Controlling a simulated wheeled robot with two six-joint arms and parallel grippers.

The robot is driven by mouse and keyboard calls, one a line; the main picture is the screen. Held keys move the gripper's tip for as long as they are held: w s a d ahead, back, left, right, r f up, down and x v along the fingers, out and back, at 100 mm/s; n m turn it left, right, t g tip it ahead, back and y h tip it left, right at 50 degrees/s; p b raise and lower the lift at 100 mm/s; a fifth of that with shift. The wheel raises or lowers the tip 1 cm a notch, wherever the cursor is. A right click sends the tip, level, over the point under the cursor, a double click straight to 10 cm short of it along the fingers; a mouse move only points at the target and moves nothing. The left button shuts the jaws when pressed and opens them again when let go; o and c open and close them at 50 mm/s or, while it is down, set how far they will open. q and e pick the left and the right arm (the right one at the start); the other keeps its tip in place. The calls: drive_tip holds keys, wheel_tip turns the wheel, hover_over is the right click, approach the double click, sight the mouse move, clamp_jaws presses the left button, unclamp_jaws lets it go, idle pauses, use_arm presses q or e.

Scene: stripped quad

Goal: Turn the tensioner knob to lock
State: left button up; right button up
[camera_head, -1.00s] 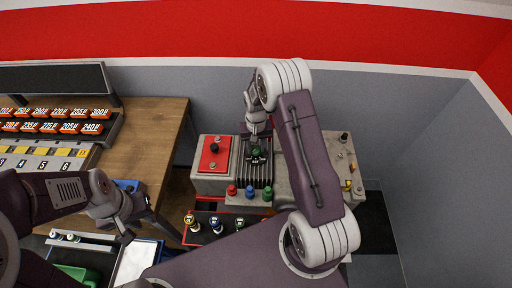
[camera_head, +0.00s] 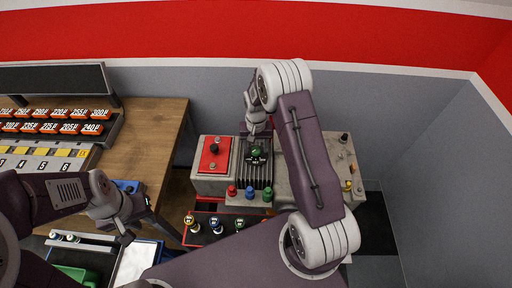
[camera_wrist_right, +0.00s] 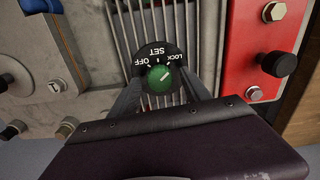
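The tensioner knob (camera_wrist_right: 160,77) is round and green, on a black dial plate (camera_wrist_right: 155,53) marked OFF, SET and LOCK. Its pale pointer line slants up to the right in the right wrist view, on the LOCK side. The knob also shows in the head view (camera_head: 257,153). My right gripper (camera_wrist_right: 162,84) is open, one dark finger on each side of the knob, with gaps visible between them. In the head view it hangs just above and behind the knob. My left gripper (camera_head: 127,236) is low at the left, away from the knob; its fingers are too small to read.
A red panel (camera_head: 214,155) with a black knob stands left of the ribbed plate. Red, blue and green pegs (camera_head: 250,193) stand in front of it. A grey block (camera_head: 340,165) with fittings lies to the right. A wooden table (camera_head: 150,135) with numbered orange blocks is at the left.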

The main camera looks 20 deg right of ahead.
sight(256, 150)
wheel_tip(256, 150, up, 9)
drive_tip(key=b, duration=0.2)
idle(0.3)
drive_tip(key=shift+a, duration=0.1)
